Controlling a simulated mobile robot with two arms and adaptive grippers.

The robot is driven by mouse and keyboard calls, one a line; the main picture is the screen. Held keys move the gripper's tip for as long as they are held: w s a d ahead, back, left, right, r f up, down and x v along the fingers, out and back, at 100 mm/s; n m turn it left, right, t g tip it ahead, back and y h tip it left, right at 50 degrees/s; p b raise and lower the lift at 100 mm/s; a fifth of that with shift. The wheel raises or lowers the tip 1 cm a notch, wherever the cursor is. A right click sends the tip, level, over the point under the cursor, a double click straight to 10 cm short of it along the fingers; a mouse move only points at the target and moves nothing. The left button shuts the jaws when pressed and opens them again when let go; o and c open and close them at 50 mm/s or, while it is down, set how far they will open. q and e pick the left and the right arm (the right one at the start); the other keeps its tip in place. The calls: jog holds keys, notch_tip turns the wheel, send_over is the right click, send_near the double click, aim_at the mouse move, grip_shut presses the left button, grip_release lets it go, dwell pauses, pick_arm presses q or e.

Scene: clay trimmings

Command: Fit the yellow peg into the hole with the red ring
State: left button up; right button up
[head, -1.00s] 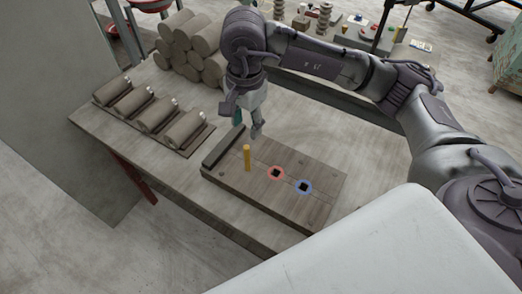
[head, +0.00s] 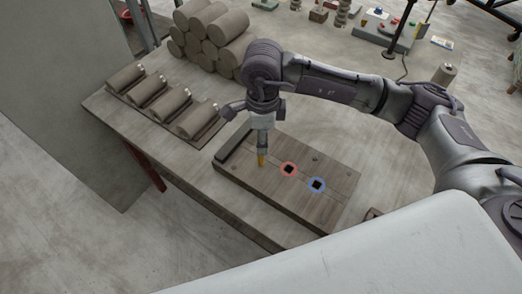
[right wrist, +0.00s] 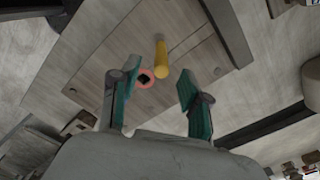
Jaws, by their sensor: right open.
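The yellow peg (head: 261,161) stands upright on the wooden board (head: 300,207); only its lower part shows in the head view, below my right gripper (head: 262,149). In the right wrist view the peg (right wrist: 161,58) shows in the gap between the spread fingertips of my right gripper (right wrist: 159,70), with neither finger visibly touching it. The red ring (head: 282,169) surrounds a dark, empty square hole just right of the peg. It also shows in the right wrist view (right wrist: 150,75), close to the left finger. My left gripper is out of view.
A blue ring (head: 309,185) around another square hole lies right of the red one. A dark raised bar (head: 234,146) edges the board's left end. Clay rolls on a rack (head: 160,102) and stacked rolls (head: 212,40) stand behind and left. The table front is clear.

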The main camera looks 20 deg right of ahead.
jog(key=shift+a+f+p, duration=0.1)
jog(key=shift+f+p, duration=0.3)
jog(key=shift+f, duration=0.25)
notch_tip(320, 180, down, 4)
jog(key=shift+w+f+p, duration=0.1)
jog(key=shift+p, duration=0.45)
jog(key=shift+a, duration=0.1)
grip_shut()
